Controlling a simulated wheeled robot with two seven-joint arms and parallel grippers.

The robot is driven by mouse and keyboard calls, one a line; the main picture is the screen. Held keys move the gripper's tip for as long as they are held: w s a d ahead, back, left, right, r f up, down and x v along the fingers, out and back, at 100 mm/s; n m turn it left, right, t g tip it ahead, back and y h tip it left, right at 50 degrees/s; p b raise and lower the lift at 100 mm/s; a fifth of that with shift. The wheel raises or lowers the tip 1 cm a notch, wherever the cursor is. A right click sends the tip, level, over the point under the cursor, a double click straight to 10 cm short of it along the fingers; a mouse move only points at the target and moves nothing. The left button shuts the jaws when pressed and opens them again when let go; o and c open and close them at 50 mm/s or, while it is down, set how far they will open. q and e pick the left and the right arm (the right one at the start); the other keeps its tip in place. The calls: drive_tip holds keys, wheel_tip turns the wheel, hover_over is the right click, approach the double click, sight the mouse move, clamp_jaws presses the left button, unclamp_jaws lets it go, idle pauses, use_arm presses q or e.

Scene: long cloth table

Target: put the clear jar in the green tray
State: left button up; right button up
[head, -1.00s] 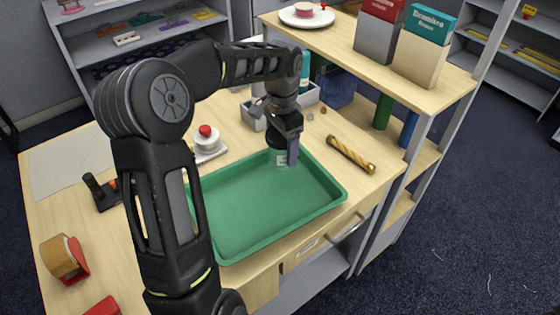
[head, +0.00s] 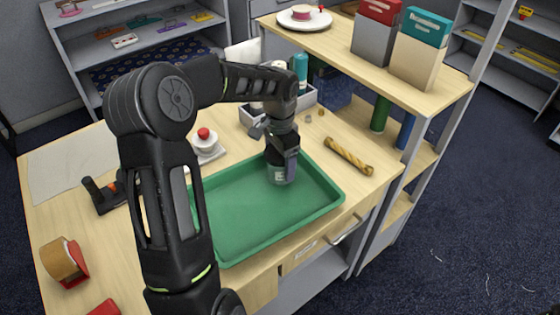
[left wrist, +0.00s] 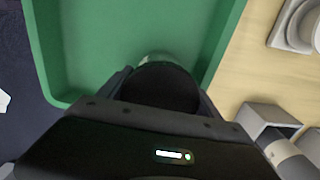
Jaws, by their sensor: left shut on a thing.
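The green tray (head: 240,225) lies on the table near its front right edge and also fills the upper part of the left wrist view (left wrist: 130,35). My left gripper (head: 283,162) points down over the tray's back part. It is shut on the clear jar (head: 281,175), which has a pale label and a dark lid. In the left wrist view the jar (left wrist: 155,60) shows as a dark round lid between the fingers with a sliver of clear side. Whether the jar's bottom touches the tray floor cannot be told. My right gripper is not in view.
A gold twisted rod (head: 349,156) lies right of the tray. A grey bin (head: 252,117) with bottles stands behind. A white dish with a red-topped cup (head: 205,146) is at the tray's back left. A shelf (head: 400,90) with boxes rises at right.

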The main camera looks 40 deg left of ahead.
use_arm(q)
drive_tip(key=o, duration=1.1)
drive_tip(key=shift+f, duration=0.1)
wheel_tip(320, 180, up, 12)
drive_tip(key=shift+r+b, duration=0.15)
drive_tip(key=shift+b, duration=0.25)
